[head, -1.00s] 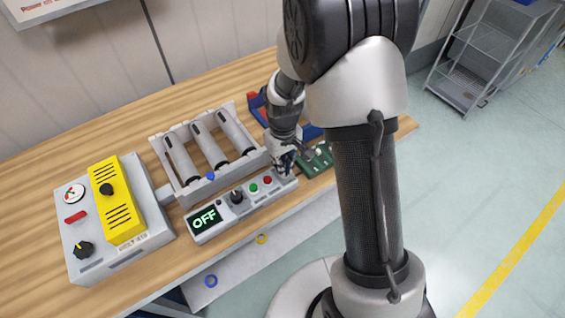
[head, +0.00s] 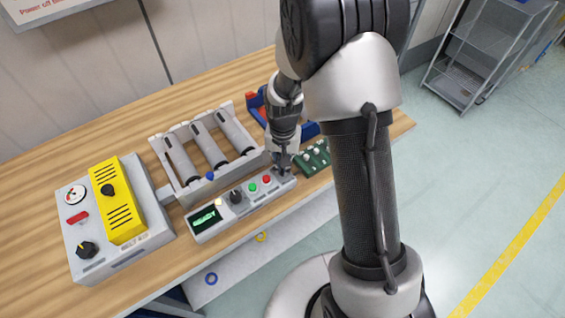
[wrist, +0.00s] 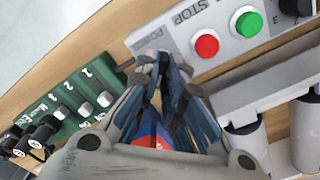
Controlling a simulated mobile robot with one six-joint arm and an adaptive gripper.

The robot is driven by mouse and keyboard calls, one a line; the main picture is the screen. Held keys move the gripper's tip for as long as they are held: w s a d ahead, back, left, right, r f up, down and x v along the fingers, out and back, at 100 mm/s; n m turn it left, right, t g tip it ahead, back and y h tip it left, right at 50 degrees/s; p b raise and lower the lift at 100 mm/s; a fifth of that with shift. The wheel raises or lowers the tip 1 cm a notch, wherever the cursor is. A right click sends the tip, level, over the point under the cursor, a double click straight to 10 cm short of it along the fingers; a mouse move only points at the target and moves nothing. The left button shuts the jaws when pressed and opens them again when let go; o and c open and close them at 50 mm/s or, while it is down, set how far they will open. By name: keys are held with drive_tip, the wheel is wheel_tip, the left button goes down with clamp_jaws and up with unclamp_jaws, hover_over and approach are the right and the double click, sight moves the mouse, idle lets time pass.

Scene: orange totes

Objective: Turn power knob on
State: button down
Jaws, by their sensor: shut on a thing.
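The control panel (head: 240,208) is a long light-grey box near the bench's front edge. Its display (head: 205,219) shows dim green content too small to read. In the wrist view, the panel end (wrist: 172,38) bears a POWER label beside my fingertips.
A green switch board (head: 313,158) lies close to the right of my gripper. A roller conveyor (head: 190,187) stands behind the panel. A grey box with a yellow cover (head: 118,205) sits at left. Red (head: 266,179) and green (head: 252,188) buttons are close by.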

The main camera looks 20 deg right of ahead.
idle(0.3)
drive_tip(key=c, duration=1.7)
unclamp_jaws()
wheel_tip(320, 180, up, 12)
